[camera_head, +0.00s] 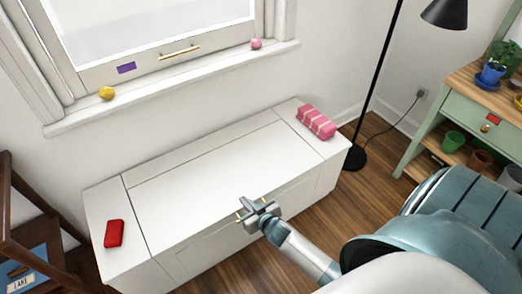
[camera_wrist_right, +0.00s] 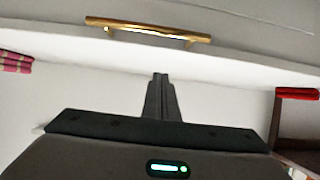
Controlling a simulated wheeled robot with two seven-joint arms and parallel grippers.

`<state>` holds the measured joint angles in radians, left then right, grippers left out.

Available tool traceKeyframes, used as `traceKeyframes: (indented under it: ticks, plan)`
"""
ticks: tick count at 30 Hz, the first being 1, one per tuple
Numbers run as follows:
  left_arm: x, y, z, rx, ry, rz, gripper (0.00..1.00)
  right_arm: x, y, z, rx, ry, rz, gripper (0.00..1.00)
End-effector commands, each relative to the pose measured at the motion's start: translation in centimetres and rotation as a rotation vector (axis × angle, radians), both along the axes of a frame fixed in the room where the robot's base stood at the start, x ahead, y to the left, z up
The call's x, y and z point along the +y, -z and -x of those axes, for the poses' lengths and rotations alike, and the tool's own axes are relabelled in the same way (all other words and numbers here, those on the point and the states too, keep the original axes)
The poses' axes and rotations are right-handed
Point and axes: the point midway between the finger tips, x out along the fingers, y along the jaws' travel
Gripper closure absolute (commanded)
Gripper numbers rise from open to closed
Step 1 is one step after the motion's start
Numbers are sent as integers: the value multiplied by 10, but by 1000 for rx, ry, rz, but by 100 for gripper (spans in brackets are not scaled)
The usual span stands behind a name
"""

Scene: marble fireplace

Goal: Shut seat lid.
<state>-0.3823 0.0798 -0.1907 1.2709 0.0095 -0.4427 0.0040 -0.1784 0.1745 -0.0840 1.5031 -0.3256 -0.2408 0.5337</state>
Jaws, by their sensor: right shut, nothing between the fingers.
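The white window bench has a long seat lid (camera_head: 205,180) between two fixed end tops. In the head view the lid lies flat and looks level with the ends, so it appears down. A gold handle (camera_wrist_right: 150,31) shows in the wrist view, past my right fingertips. In the head view only small gold ends show beside my right gripper (camera_head: 256,208), which hides the rest. My right gripper is shut and empty, at the bench's front edge near the middle of the lid; its closed fingers also show in the wrist view (camera_wrist_right: 160,90). I cannot tell whether it touches. My left gripper is not seen.
A red box (camera_head: 114,233) lies on the left end top, and a pink striped box (camera_head: 316,122) on the right one. A black floor lamp (camera_head: 355,158) stands right of the bench. A brown wooden chair (camera_head: 35,225) is at left. A green shelf (camera_head: 458,120) with pots stands at right.

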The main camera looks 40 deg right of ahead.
Motion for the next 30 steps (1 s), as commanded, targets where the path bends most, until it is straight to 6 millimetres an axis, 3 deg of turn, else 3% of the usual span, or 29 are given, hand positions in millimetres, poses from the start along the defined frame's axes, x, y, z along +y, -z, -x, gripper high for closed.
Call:
traceKeyframes:
  ticks: [15,21,30]
  plan:
    - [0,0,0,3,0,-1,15,2,-25,79,-5,1,2,100]
    - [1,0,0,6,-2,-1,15,3,-29,92,-7,0,3,100]
    - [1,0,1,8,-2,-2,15,3,-30,94,-7,0,3,100]
